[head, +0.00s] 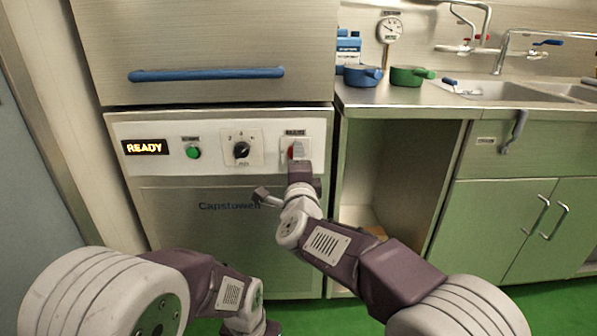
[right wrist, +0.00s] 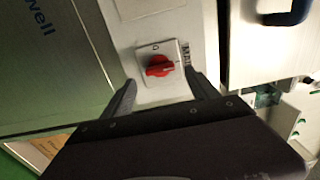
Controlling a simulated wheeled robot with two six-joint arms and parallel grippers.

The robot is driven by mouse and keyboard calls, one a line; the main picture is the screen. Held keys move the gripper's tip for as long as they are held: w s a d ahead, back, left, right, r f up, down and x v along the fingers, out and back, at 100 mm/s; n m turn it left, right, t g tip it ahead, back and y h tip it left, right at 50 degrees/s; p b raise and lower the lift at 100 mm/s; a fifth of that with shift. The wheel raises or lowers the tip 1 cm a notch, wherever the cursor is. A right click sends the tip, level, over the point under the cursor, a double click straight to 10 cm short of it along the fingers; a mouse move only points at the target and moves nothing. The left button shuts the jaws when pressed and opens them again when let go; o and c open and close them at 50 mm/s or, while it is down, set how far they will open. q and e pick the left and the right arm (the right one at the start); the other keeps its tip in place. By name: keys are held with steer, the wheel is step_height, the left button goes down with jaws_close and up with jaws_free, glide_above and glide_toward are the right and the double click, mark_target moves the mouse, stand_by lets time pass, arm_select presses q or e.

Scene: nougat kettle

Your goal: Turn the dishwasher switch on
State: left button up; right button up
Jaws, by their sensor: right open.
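The dishwasher switch is a red rotary knob on a light square plate. It sits at the right end of the control panel in the head view (head: 295,150) and in the upper middle of the right wrist view (right wrist: 159,66). My right gripper (head: 298,163) is just in front of it, partly covering it in the head view. In the right wrist view the gripper (right wrist: 160,77) is open, its two fingers apart on either side of the knob, with no visible contact. My left gripper (head: 268,328) is low at the bottom edge, its fingers out of frame.
The panel also has a lit READY display (head: 145,147), a green button (head: 193,152) and a black dial (head: 241,149). A blue handle (head: 205,74) runs above. Blue (head: 362,76) and green (head: 408,76) pots stand on the steel counter at right, near the sink.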

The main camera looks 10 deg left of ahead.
steer(key=shift+p+v, duration=0.5)
steer(key=shift+v, duration=2.35)
